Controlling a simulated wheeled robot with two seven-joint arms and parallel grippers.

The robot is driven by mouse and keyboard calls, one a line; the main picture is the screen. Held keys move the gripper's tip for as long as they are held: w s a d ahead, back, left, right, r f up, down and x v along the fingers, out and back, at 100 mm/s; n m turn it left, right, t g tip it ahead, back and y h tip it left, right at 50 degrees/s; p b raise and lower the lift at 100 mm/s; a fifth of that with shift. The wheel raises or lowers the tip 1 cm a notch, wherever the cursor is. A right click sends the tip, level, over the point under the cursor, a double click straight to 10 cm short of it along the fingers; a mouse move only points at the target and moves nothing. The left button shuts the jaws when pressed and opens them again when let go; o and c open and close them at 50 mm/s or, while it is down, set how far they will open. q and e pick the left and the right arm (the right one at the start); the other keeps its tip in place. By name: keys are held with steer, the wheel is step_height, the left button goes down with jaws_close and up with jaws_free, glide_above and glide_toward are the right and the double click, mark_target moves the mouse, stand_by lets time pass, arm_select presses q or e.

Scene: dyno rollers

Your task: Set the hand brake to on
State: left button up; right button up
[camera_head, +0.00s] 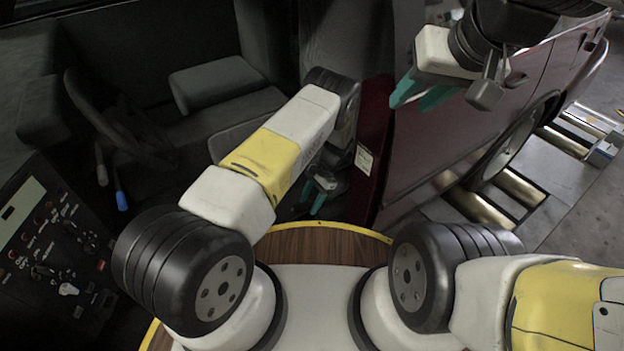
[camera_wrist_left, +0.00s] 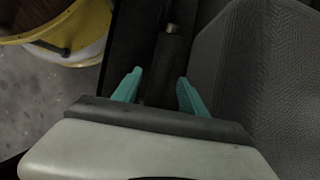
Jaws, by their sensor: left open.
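The hand brake lever (camera_wrist_left: 165,65) is dark with a metallic end, beside a seat in the left wrist view. It is hard to see against the dark car interior, and I cannot make it out in the head view. My left gripper (camera_head: 316,196) reaches through the open car doorway, low beside the seats. Its teal fingers are apart, and in the left wrist view (camera_wrist_left: 157,90) the lever appears in line with the gap between them. I cannot tell whether they touch it. My right gripper (camera_head: 422,96) is raised outside the car, with its teal fingers apart and empty.
The grey patterned seat (camera_wrist_left: 265,75) is close to the left gripper. The dark red door (camera_head: 375,150) stands by my left forearm. A steering wheel (camera_head: 112,120) is deeper inside. A control panel (camera_head: 50,245) stands at left; metal rollers (camera_head: 480,207) lie under the car at right.

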arm_select(q)
steer(key=shift+r, duration=0.5)
step_height(320, 180, up, 3)
steer(key=shift+s+d+f, duration=0.1)
steer(key=shift+s, duration=0.05)
steer(key=s+r, duration=0.1)
steer(key=s, duration=1.4)
steer(key=shift+s+d, duration=0.3)
steer(key=shift+d, duration=0.1)
